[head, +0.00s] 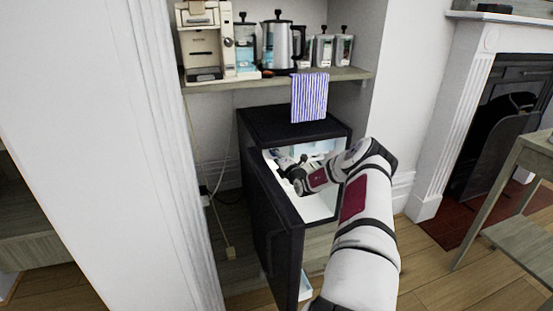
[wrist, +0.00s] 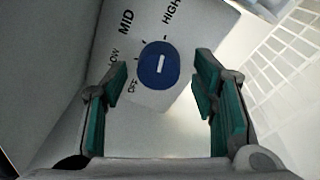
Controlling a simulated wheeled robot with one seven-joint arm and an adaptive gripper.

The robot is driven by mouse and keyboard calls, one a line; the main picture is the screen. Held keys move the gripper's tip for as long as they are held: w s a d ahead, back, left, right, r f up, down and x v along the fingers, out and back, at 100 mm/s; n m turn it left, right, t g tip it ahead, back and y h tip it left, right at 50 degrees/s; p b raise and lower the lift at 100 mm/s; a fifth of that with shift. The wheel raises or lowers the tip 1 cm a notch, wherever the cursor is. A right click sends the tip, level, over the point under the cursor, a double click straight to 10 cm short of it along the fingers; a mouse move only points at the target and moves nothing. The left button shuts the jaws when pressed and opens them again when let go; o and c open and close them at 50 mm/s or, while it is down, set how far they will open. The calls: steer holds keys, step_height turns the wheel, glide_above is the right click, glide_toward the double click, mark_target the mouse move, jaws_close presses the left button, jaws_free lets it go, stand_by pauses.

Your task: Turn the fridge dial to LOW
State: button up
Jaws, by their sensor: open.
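The fridge (head: 268,122) is a small black unit under the shelf, with its door (head: 272,215) swung open and a white interior. My gripper (wrist: 162,82) is inside the fridge, open and empty. The dial (wrist: 158,65) is a round blue knob with a short white mark, on a white panel (wrist: 150,20) lettered OFF, LOW, MID and HIGH. The mark stands nearly upright in the wrist view; I cannot tell which label it points to. The dial lies beyond and between my two fingertips, with no clear contact. In the head view my arm hides part of the interior.
A white wire rack (wrist: 285,60) is on the right in the wrist view. The shelf (head: 225,88) above the fridge holds a coffee machine (head: 204,45), a kettle (head: 278,45) and jars. A striped towel (head: 309,97) hangs from its edge. A fireplace (head: 500,110) is at right.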

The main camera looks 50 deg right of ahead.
steer(key=shift+w, duration=0.1)
steer(key=c, duration=1.2)
steer(key=shift+o, duration=0.2)
steer(key=shift+r+n+p, duration=0.1)
steer(key=shift+n+p, duration=0.2)
steer(key=shift+p, duration=0.15)
steer(key=shift+d+r+n+g+h+p, duration=0.1)
steer(key=shift+n+g+h+p, duration=0.25)
steer(key=shift+n+p, duration=1.9)
steer(key=shift+a+f+n+g+h+p, duration=0.1)
steer(key=shift+n+g+p, duration=0.55)
steer(key=shift+n, duration=2.95)
steer(key=shift+d+r+n+g+h+p, duration=0.1)
steer(key=shift+n+g+h+p, duration=0.15)
steer(key=shift+n+p, duration=2.05)
steer(key=shift+n+b, duration=0.65)
steer(key=shift+n, duration=0.1)
